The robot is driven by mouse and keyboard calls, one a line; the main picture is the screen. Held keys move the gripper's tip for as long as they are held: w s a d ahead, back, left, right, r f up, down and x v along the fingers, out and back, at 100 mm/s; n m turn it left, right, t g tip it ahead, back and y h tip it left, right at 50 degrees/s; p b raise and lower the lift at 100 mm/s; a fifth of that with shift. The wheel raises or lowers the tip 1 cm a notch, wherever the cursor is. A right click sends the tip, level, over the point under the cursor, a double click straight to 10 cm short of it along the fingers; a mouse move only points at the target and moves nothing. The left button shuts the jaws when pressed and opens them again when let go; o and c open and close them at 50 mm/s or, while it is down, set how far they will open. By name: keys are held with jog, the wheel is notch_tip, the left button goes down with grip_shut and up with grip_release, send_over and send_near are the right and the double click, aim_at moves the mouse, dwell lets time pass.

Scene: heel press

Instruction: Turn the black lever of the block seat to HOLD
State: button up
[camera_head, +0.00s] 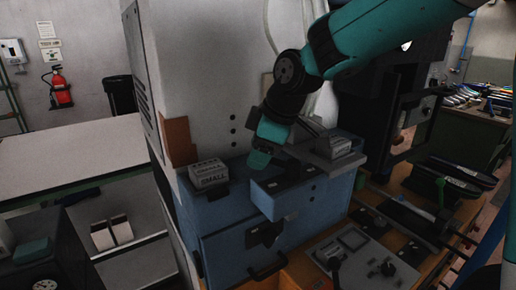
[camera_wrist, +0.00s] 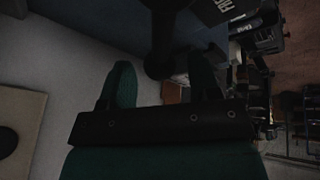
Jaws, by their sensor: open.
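My gripper (camera_head: 261,158) is above the left end of the blue block seat (camera_head: 300,195) in the head view. In the wrist view my gripper (camera_wrist: 163,85) has its two green fingers spread apart with nothing held. A black, post-like part with a rounded end (camera_wrist: 158,62) shows beyond and between the fingertips. It looks like a lever, but I cannot tell its setting or whether the fingers touch it. A black part (camera_head: 266,233) is on the front of the blue cabinet. No HOLD marking is readable.
A labelled block (camera_head: 208,174) stands left of my gripper on the blue cabinet (camera_head: 222,245). Another block (camera_head: 333,145) sits on a grey plate to the right. A control panel (camera_head: 350,262) with knobs is at the lower right. A white bench (camera_head: 75,155) is at left.

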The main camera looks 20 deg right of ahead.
jog(key=shift+w+a+f, duration=0.1)
jog(key=shift+f, duration=0.25)
grip_shut()
